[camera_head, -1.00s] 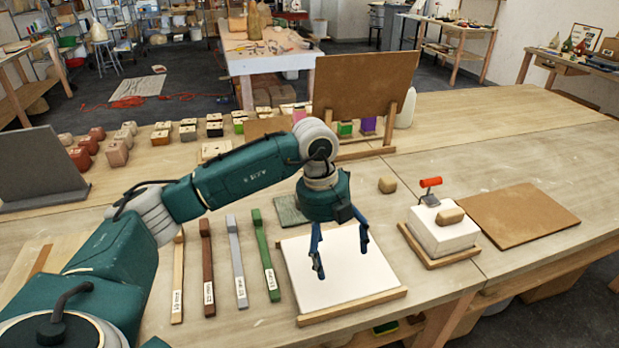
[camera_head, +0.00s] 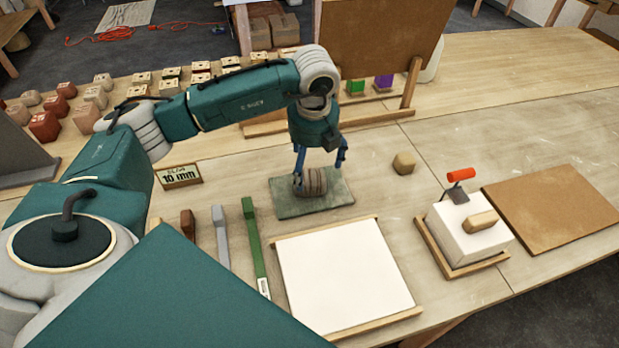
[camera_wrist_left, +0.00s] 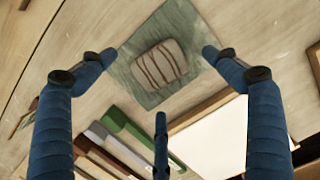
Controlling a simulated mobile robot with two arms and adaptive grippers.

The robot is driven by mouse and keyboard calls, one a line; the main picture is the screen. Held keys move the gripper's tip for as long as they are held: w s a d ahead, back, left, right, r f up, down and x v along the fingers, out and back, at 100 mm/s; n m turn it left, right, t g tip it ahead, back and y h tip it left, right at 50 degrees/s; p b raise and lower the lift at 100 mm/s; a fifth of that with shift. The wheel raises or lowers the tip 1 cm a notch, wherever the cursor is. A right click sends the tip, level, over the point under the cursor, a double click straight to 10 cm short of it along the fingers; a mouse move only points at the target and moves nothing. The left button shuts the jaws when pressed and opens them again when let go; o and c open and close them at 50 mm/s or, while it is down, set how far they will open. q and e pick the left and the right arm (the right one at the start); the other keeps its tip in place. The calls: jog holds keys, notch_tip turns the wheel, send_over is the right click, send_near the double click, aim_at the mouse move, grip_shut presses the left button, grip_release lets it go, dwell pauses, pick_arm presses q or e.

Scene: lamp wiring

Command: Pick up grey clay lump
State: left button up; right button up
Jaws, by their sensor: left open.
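A brownish-grey clay lump (camera_head: 316,184), rounded and marked with dark lines across its top, lies on a grey-green mat (camera_head: 288,208). In the left wrist view the lump (camera_wrist_left: 160,64) sits near the middle of the mat (camera_wrist_left: 180,22). My left gripper (camera_head: 319,172) points down over the lump. In the left wrist view its open blue fingers (camera_wrist_left: 159,60) appear around the lump, with visible space on each side. I cannot tell the exact height of the fingertips above the mat. My right gripper is not in view.
A white board (camera_head: 345,278) lies in front of the mat, with coloured bars (camera_head: 253,240) to its left. A small tan block (camera_head: 404,163) is right of the mat. A white block (camera_head: 463,232) with a red-handled tool stands farther right. An upright brown panel (camera_head: 372,45) is behind.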

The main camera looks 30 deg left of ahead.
aim_at(310, 175)
pick_arm(q)
jog(key=f+p, duration=0.2)
jog(key=f, duration=0.3)
jog(key=shift+a+p, duration=0.3)
jog(key=shift+p, duration=0.1)
jog(key=shift+f, duration=0.25)
jog(key=shift+w+f, duration=0.1)
jog(key=shift+f, duration=0.05)
jog(key=shift+c, duration=0.5)
jog(key=c, duration=1.7)
jog(key=shift+c, duration=0.4)
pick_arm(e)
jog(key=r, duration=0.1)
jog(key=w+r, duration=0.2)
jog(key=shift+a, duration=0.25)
pick_arm(q)
jog(key=shift+r, duration=0.2)
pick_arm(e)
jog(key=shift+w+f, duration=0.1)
